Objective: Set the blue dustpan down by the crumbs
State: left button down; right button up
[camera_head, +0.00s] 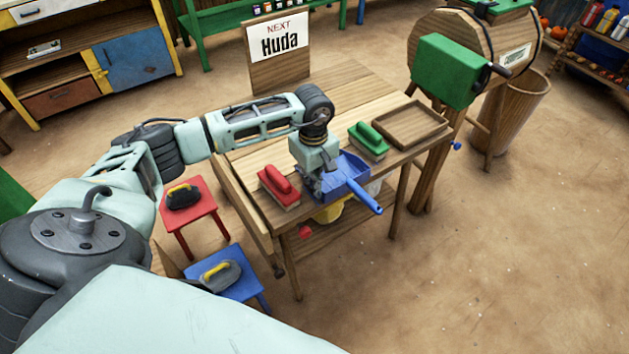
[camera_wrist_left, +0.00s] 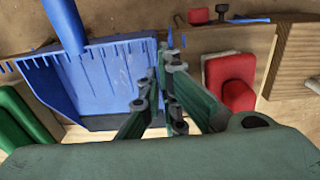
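The blue dustpan (camera_head: 347,172) is at the front of the wooden table, its handle (camera_head: 364,198) reaching out past the front edge. In the left wrist view the dustpan (camera_wrist_left: 100,85) fills the left half, its handle toward the top. My left gripper (camera_head: 322,190) points down at the dustpan's left side. In the left wrist view its fingers (camera_wrist_left: 169,75) come close together at the pan's side wall and appear shut on it. I cannot tell whether the pan touches the tabletop. I cannot make out crumbs on the table. My right gripper is not in view.
A red brush (camera_head: 279,187) lies left of the dustpan and a green brush (camera_head: 368,141) right of it. A wooden tray (camera_head: 441,127) is at the table's right end. A sign (camera_head: 279,45) stands at the back. Red (camera_head: 202,211) and blue (camera_head: 247,289) stools stand left.

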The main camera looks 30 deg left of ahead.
pick_arm(q)
jog(key=c, duration=2)
grip_release()
jog(key=shift+r+p, duration=0.2)
jog(key=shift+p, duration=0.15)
notch_tip(320, 180, up, 12)
jog(key=shift+s+f+b, duration=0.1)
jog(key=shift+b, duration=0.85)
